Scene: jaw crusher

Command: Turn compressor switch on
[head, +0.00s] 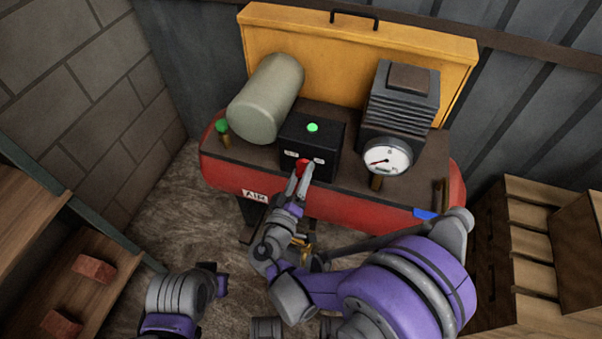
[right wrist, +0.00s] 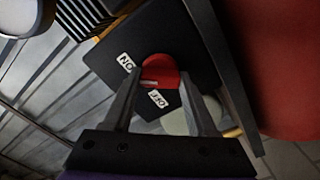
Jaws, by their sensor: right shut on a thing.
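The compressor switch is a red knob (head: 303,163) on the front of a black box (head: 328,140) on the compressor. In the right wrist view the red knob (right wrist: 163,68) sits between my fingers, with an ON label (right wrist: 126,63) and an OFF label (right wrist: 158,98) beside it. A small pale mark shows on the knob's edge; which label it points to is hard to tell. A green lamp (head: 312,127) on the box top looks bright. My right gripper (head: 301,178) is shut on the knob. My left gripper (head: 222,283) is low at the left, away from the compressor; its fingers are unclear.
The red compressor tank (head: 222,170) carries a grey cylinder (head: 266,98), a finned motor block (head: 401,105) and a round gauge (head: 387,160). A yellow panel (head: 345,45) stands behind. Wooden shelves with bricks (head: 94,267) are at left, wooden crates (head: 525,240) at right.

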